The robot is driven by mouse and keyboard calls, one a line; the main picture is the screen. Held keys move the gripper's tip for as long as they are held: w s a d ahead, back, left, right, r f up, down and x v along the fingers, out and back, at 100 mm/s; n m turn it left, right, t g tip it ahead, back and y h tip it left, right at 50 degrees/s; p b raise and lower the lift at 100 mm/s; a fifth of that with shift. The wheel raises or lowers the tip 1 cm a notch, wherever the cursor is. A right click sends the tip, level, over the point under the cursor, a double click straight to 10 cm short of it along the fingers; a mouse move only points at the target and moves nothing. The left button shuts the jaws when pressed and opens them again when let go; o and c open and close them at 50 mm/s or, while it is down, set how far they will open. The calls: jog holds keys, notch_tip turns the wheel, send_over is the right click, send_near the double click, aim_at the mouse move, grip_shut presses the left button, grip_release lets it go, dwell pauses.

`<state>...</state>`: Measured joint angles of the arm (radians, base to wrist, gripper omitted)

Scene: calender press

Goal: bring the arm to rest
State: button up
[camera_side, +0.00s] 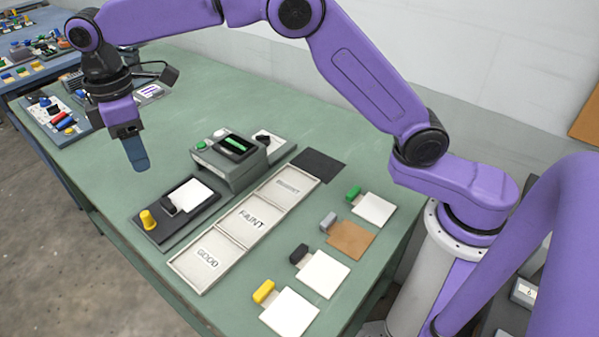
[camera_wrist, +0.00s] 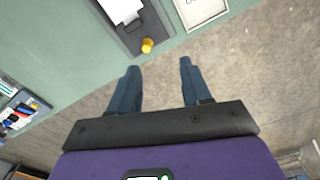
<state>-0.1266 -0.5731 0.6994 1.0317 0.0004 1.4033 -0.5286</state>
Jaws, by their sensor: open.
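My gripper (camera_side: 136,154) hangs above the left part of the green table (camera_side: 190,85), behind and left of the press in the side view. In the wrist view my gripper (camera_wrist: 157,85) shows two blue fingers spread wide apart with nothing between them. The fingers point over the table edge and the concrete floor. My purple arm is raised and reaches left across the table from its base at the right.
Other benches with coloured items stand at left.

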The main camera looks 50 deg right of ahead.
jog(key=s+d+f, duration=0.2)
jog(key=s+d, duration=1.1)
jog(key=s, duration=0.3)
jog(key=s+d+f+m, duration=0.1)
jog(key=s+d+f, duration=0.1)
jog(key=s+d, duration=1.2)
jog(key=s, duration=0.3)
jog(key=shift+s, duration=0.3)
